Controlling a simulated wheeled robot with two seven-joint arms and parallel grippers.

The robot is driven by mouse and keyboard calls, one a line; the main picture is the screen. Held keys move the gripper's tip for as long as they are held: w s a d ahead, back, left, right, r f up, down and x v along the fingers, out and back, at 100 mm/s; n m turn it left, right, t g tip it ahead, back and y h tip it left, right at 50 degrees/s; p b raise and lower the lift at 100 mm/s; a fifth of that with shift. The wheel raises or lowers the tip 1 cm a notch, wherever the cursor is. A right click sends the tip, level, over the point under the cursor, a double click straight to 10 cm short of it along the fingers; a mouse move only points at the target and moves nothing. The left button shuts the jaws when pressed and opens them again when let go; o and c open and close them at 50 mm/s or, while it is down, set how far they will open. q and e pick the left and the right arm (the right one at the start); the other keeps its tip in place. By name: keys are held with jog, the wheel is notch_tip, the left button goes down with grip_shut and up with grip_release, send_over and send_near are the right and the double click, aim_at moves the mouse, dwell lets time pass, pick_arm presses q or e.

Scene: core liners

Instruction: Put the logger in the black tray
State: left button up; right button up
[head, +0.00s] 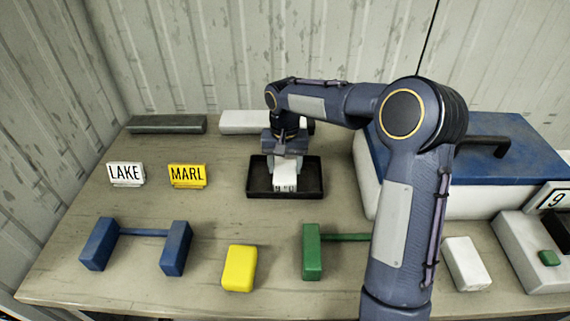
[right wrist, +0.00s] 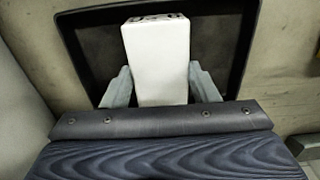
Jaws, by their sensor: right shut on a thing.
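A white block-shaped logger with dark marks on its front face (head: 285,177) is in the black tray's area in the head view. The black tray (head: 257,187) lies on the table, with its rim around the logger. My right gripper (head: 286,163) is over the tray, pointing down and shut on the logger. In the right wrist view the logger (right wrist: 158,62) stands between the two grey fingers, with the dark tray (right wrist: 222,50) behind it. I cannot tell whether the logger touches the tray floor. My left gripper is not in view.
LAKE (head: 126,173) and MARL (head: 187,175) signs stand left of the tray. A blue-lidded chest (head: 520,140) is at right. In front are a blue rack (head: 175,248), a yellow block (head: 239,268), a green rack (head: 312,252) and a white block (head: 467,264). Grey and white bars lie behind.

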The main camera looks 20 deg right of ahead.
jog(key=shift+f, duration=0.1)
jog(key=shift+f, duration=0.15)
jog(key=o, duration=1)
jog(key=shift+o, duration=0.2)
